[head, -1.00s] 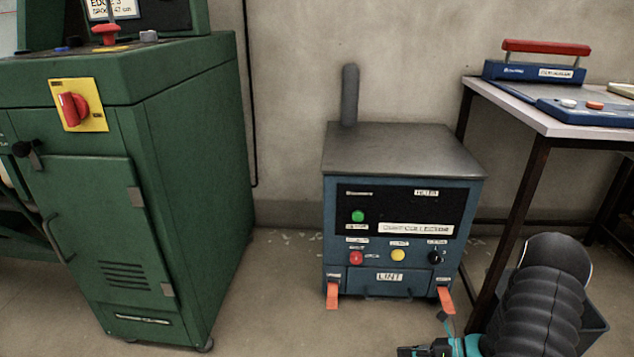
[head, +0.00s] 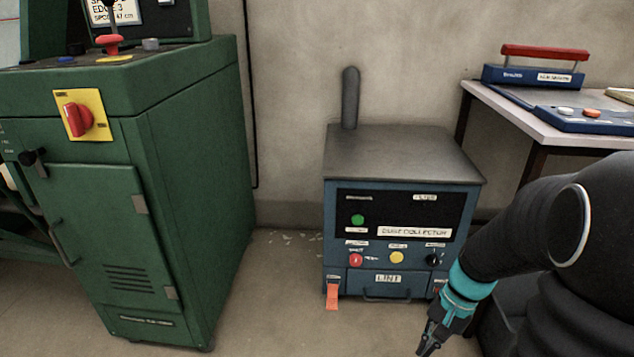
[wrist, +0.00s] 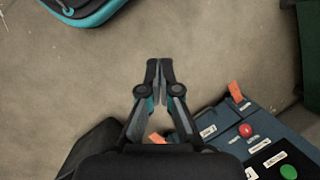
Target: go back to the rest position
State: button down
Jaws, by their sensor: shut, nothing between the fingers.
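My gripper (head: 428,345) is low at the right of the head view, in front of the lower right corner of the blue dust collector (head: 345,268). Its fingers point down and it holds nothing. In the wrist view my gripper (wrist: 160,66) has its fingertips together over bare floor. The dust collector (wrist: 262,150) is at the lower right there, with its orange latches, red button and green button showing. My arm hides the collector's right latch in part in the head view.
A green machine (head: 195,180) with a red rotary switch stands at the left. A table (head: 535,128) with a blue press (head: 535,76) is at the right, behind my arm. Open floor (head: 270,310) lies between the green machine and the collector.

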jog(key=s+a+r+n+t+h+p, duration=0.1)
jog(key=s+a+r+n+t, duration=0.1)
jog(key=r, duration=0.5)
jog(key=s+a+r+n+t+h+p, duration=0.1)
jog(key=s+a+r+n+t, duration=0.1)
jog(key=s+r, duration=0.2)
jog(key=s+a+r+n+t+h+p, duration=0.1)
jog(key=s+a+r+n+t, duration=0.1)
jog(key=r, duration=0.8)
jog(key=shift+s+r+n+t+p, duration=0.2)
jog(key=shift+s+n+t+p, duration=0.2)
jog(key=shift+n+t, duration=0.1)
jog(key=shift+a, duration=0.1)
